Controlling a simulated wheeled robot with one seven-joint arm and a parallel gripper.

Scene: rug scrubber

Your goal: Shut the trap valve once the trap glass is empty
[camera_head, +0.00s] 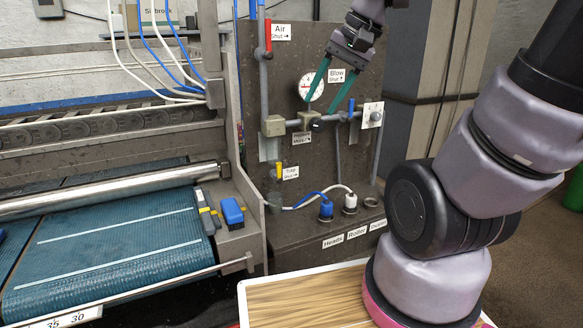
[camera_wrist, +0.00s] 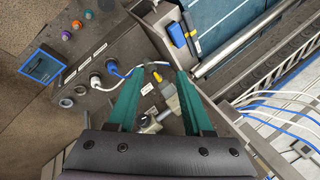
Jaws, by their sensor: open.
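The trap valve (camera_head: 279,168) shows a small yellow lever beside the label "Trap Shut" (camera_head: 290,173), low on the left of the dark panel. The lever appears to hang down, while the label's arrow points right. A small grey cup-like fitting (camera_head: 274,202) sits below it; I cannot tell whether this is the trap glass, or any liquid level. My gripper (camera_head: 322,106) has its two teal fingers apart and empty, in front of the upper panel, above and right of the trap valve. In the wrist view my gripper (camera_wrist: 159,72) also shows open, with panel fittings between its fingers.
A red air lever (camera_head: 268,35), a gauge (camera_head: 312,86) and a blue lever (camera_head: 351,105) crowd the panel's pipes. Blue and white plugs (camera_head: 326,208) sit on the ledge below. A white-rimmed tray (camera_head: 300,300) stands in front.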

